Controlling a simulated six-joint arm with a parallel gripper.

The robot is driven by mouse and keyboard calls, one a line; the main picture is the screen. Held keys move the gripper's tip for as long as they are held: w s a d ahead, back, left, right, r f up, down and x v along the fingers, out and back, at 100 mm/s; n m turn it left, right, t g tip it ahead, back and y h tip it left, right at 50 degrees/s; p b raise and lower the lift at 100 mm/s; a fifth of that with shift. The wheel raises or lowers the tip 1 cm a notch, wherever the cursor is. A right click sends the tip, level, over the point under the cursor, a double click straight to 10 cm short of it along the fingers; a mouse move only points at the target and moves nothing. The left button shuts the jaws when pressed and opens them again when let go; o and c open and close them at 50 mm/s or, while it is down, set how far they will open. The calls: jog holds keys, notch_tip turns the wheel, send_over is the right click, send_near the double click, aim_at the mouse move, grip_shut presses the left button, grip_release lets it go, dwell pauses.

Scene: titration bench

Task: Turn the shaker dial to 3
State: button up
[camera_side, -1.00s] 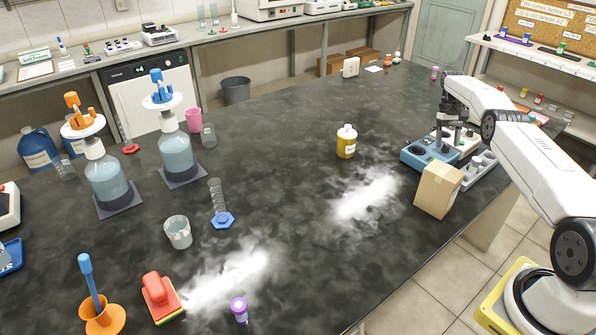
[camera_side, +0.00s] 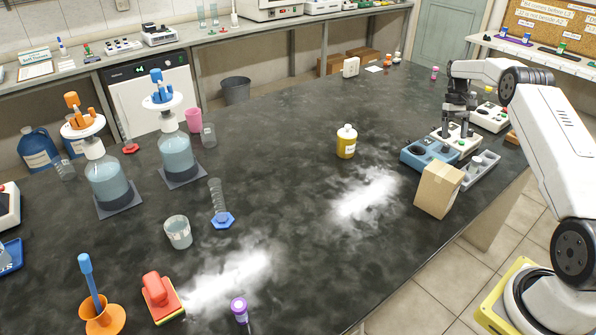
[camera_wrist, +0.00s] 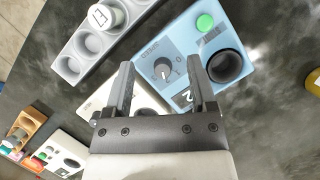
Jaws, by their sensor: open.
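A blue unit (camera_side: 430,155) stands at the bench's right side, and the wrist view shows it from above (camera_wrist: 215,40). It carries a dark dial (camera_wrist: 163,69) with a pale pointer and a small printed scale, a green button (camera_wrist: 205,22) and a black round cup (camera_wrist: 225,65). I cannot read its name clearly. My gripper (camera_wrist: 161,72) is open and empty, pointing down. In the wrist view the dial appears between the fingertips, with no contact visible. In the side view my gripper (camera_side: 458,130) is over the white unit (camera_side: 458,140) just behind the blue one.
A cardboard box (camera_side: 438,190) stands close in front of the blue unit. A grey holder (camera_side: 480,170) lies to its right, and another white unit (camera_side: 490,117) is behind. A yellow bottle (camera_side: 346,141) stands to the left. The middle of the bench is mostly clear.

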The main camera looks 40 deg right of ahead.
jog(key=s+a+r, duration=0.7)
jog(key=s, duration=0.2)
jog(key=shift+s+a+r, duration=0.2)
jog(key=shift+r, duration=0.05)
dwell(0.8)
dwell(0.3)
jog(key=t+h, duration=0.3)
jog(key=t, duration=0.1)
send_over(447, 145)
notch_tip(447, 145, down, 5)
jog(key=shift+f, duration=0.1)
jog(key=shift+f, duration=3.85)
